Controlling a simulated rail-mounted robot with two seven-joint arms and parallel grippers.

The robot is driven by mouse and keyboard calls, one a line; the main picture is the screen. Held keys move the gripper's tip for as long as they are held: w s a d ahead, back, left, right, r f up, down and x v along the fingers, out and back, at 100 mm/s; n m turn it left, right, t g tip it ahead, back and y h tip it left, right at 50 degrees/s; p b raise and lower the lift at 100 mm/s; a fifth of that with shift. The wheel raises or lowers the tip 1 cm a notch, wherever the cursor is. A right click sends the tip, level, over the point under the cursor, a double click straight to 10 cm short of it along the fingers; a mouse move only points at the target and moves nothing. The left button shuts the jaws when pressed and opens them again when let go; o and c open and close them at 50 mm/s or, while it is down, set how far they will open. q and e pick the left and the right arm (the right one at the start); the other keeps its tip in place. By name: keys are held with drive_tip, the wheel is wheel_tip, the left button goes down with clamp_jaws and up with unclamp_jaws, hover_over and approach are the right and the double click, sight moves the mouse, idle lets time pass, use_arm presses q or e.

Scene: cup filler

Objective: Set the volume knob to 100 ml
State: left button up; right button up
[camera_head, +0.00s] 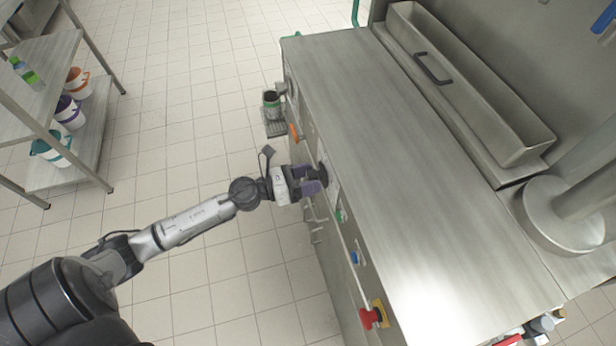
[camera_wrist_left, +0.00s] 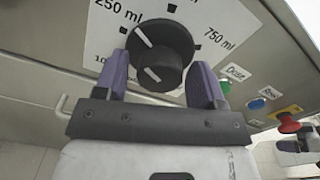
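The black volume knob (camera_wrist_left: 158,62) sits on a white dial plate (camera_wrist_left: 100,40) on the machine's front, in the left wrist view. The plate reads 250 ml at upper left and 750 ml at right; a label beginning with 10 at lower left is partly hidden by a finger. The white line on the knob's base points up-left, toward the 250 ml mark. My left gripper (camera_head: 315,180) is at the machine's front panel, its purple fingers on either side of the knob. Gaps show between fingers and knob, so it is open.
Green (camera_head: 340,216), blue (camera_head: 355,257) and red (camera_head: 372,317) buttons lie along the front panel. An orange handle (camera_head: 295,132) and a small platform with a dark green-topped container (camera_head: 271,104) are farther along. A shelf with buckets (camera_head: 78,82) stands at left; the floor between is clear.

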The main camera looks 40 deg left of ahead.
use_arm(q)
drive_tip(key=c, duration=0.8)
drive_tip(key=shift+o, duration=0.2)
drive_tip(key=shift+r+n+p, duration=0.15)
drive_tip(key=shift+n+p, duration=0.7)
drive_tip(key=shift+n, duration=0.05)
drive_tip(key=n+p, duration=0.4)
drive_tip(key=n, duration=0.1)
drive_tip(key=n+p, duration=0.2)
drive_tip(key=n, duration=0.2)
drive_tip(key=shift+p, duration=0.3)
drive_tip(key=shift+n+p, duration=0.95)
drive_tip(key=shift+n, duration=0.95)
